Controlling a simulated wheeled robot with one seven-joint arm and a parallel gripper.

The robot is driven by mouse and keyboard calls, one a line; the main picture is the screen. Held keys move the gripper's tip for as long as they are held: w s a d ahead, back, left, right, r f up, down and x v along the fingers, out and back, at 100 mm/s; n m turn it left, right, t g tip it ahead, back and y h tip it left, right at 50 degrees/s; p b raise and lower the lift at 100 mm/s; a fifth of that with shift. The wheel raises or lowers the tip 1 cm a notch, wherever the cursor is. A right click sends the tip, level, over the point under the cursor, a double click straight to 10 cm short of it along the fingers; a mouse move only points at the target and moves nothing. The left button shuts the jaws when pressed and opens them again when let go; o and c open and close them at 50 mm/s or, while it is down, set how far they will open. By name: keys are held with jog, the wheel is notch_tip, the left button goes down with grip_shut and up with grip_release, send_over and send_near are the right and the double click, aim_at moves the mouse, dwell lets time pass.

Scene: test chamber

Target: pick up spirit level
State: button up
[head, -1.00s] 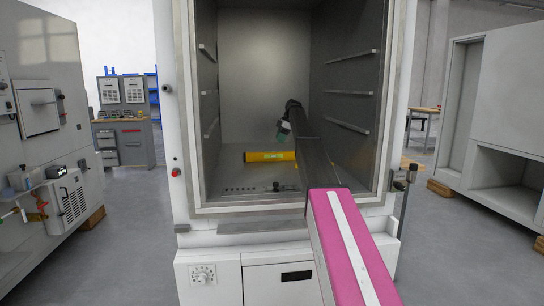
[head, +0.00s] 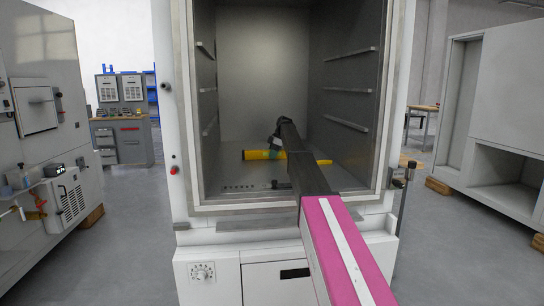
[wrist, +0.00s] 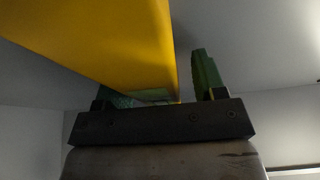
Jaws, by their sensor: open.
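The yellow spirit level (head: 255,154) lies crosswise on the floor of the open chamber, and my arm hides part of its middle. My gripper (head: 272,152) is down at the level, left of its middle, with its green fingers small against the yellow. In the wrist view the level (wrist: 110,40) fills the upper left and covers most of the left finger. The right green finger (wrist: 205,75) stands clear of the level's right edge, with a gap between. My gripper is open. I cannot tell whether the level is fully between the fingers.
The chamber (head: 263,70) has grey walls with shelf rails (head: 348,92) on both sides. A raised front sill (head: 250,208) edges the chamber floor. The floor left of the level is free apart from a vent row.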

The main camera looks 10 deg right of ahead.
grip_shut()
